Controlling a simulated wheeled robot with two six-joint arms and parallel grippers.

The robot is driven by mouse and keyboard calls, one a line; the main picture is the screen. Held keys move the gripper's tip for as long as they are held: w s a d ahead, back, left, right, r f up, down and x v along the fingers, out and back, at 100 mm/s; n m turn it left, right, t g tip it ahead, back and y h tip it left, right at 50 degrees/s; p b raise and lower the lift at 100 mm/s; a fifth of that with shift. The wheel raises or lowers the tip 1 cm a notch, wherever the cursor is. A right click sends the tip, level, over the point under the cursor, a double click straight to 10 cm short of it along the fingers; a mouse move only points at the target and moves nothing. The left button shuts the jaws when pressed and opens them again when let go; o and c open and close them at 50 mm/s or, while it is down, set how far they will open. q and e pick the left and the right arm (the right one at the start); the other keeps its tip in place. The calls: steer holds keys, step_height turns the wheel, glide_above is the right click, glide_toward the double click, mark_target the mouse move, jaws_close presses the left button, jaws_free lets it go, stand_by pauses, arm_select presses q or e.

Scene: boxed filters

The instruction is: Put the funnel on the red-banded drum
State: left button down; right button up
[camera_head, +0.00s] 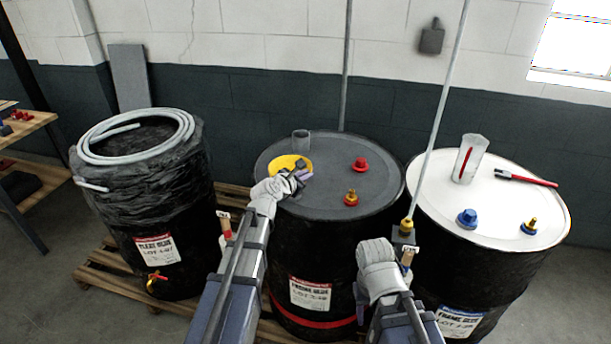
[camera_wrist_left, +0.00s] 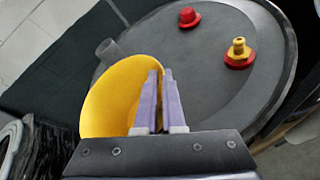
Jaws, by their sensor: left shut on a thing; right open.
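The red-banded drum (camera_head: 325,214) stands in the middle, black with a grey lid and a red band (camera_head: 312,322) low on its side. The yellow funnel (camera_head: 284,162) is over the left part of this lid. My left gripper (camera_head: 301,176) is shut on the funnel's near right side; the left wrist view shows the purple fingers (camera_wrist_left: 155,98) at the edge of the funnel (camera_wrist_left: 112,95). I cannot tell whether the funnel touches the lid. My right gripper (camera_head: 403,236) is open in front of the gap between the middle and right drums.
The lid carries a grey stub (camera_head: 300,141), a red cap (camera_head: 360,164) and a red-and-brass fitting (camera_head: 351,198). A white-topped drum (camera_head: 500,210) stands right, with a clear beaker (camera_head: 468,158). A hose-topped drum (camera_head: 140,215) stands left. A thin pole with brass fitting (camera_head: 407,223) rises near my right gripper.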

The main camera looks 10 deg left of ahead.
arm_select(q)
steer(key=shift+f, duration=0.2)
steer(key=shift+f+b, duration=0.95)
steer(key=shift+b, duration=0.15)
steer(key=shift+c, duration=1.9)
jaws_free()
steer(key=shift+r, duration=0.15)
steer(key=shift+r+p, duration=3.95)
steer(key=shift+p, duration=0.1)
steer(key=shift+f, duration=0.1)
